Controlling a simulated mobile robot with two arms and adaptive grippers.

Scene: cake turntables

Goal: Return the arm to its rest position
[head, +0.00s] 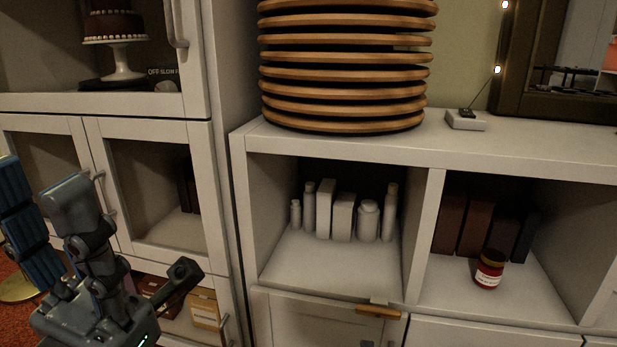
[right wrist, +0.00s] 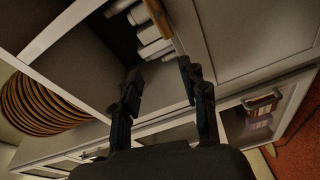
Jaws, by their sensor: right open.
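My left gripper (head: 46,195) is at the lower left of the head view, in front of the glass-doored cabinet. Its two fingers point up and stand apart, with nothing visible between them. My right gripper (right wrist: 160,78) shows only in the right wrist view. Its two dark fingers are spread, with nothing between them. Beyond its fingers that view shows, tilted, the shelf compartment with white bottles (right wrist: 150,40). No right arm shows in the head view.
A tall stack of wooden discs (head: 345,75) stands on the white shelf unit (head: 500,145). White bottles (head: 343,216) fill the left compartment; a red jar (head: 489,270) and dark books (head: 478,222) stand in the right one. A cake (head: 113,22) is in the left cabinet.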

